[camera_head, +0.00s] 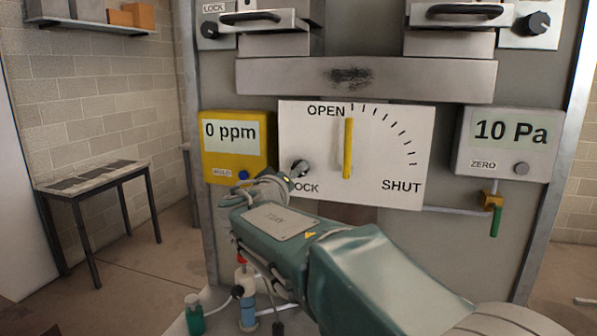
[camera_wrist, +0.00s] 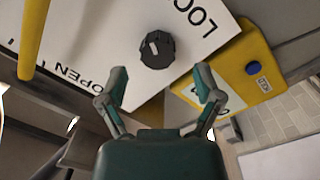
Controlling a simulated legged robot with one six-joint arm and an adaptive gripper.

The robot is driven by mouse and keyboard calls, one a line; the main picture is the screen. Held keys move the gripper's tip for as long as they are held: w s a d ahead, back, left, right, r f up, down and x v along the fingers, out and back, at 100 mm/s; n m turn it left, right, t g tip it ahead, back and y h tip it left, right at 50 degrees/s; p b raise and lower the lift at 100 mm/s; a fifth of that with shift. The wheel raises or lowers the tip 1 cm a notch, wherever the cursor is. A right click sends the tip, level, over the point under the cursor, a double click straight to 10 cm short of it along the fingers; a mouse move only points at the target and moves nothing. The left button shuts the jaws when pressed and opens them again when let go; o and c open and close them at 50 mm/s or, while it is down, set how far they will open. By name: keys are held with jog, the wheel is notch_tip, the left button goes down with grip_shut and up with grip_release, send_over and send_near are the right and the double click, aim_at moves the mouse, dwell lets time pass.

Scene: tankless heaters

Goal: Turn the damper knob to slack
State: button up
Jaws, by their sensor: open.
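The damper panel (camera_head: 385,130) is a white plate with OPEN and SHUT marks and a yellow lever (camera_head: 347,148) standing upright at OPEN. The black damper knob (camera_head: 300,168) sits at its lower left, by a partly hidden LOCK label; no slack label is readable. In the wrist view the knob (camera_wrist: 157,48) has a white pointer mark and lies just beyond my fingertips, roughly centred between them. My gripper (camera_wrist: 160,87) is open and empty, its two fingers spread apart. In the head view it is largely hidden by my arm, just left of and below the knob.
A yellow 0 ppm meter (camera_head: 234,150) is close left of the knob, also seen in the wrist view (camera_wrist: 235,72). A 10 Pa gauge (camera_head: 510,143) is at right. Two other black knobs (camera_head: 209,29) (camera_head: 538,23) are above. Bottles (camera_head: 247,300) stand below my arm.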

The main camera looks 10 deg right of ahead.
jog(key=x, duration=0.4)
jog(key=shift+w, duration=0.1)
jog(key=c, duration=1.2)
jog(key=shift+o, duration=0.2)
